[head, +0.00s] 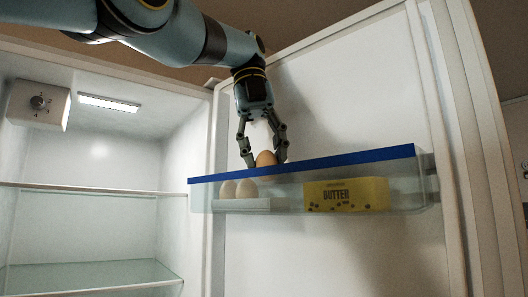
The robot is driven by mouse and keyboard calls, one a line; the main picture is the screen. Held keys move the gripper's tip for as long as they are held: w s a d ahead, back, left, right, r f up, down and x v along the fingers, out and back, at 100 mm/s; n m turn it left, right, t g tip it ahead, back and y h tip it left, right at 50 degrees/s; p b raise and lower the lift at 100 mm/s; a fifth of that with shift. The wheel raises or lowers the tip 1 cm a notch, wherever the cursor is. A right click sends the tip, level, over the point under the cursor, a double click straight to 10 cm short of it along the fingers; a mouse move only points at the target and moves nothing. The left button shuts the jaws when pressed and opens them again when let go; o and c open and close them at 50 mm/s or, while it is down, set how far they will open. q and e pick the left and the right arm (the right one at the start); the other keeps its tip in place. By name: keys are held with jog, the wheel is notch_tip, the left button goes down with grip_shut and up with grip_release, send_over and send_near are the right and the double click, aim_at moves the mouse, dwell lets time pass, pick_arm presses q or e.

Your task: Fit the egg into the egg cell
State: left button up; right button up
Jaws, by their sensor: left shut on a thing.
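A brown egg (266,158) is between the fingers of my left gripper (265,163), at the level of the door shelf's blue top edge. The left gripper points down from above and is shut on this egg. Below it, a white egg holder (243,204) sits in the clear door shelf. Two paler eggs, one on the left (227,190) and one beside it (247,188), stand in the holder. The holder's cells are hidden from this low angle. My right gripper is not in view.
The clear door shelf (286,189) has a blue rim (350,161) along its top. A yellow butter box (346,194) stands in its right part. At left, the open fridge has glass shelves (90,275), a lamp (109,103) and a dial box (38,104).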

pick_arm(q)
jog(key=shift+w+d+f+b, duration=0.1)
jog(key=shift+f+b, duration=1.4)
jog(key=shift+f, duration=0.25)
jog(key=shift+f, duration=0.15)
dwell(0.4)
jog(key=shift+f+b, duration=0.2)
jog(key=shift+b, duration=0.3)
jog(key=o, duration=0.9)
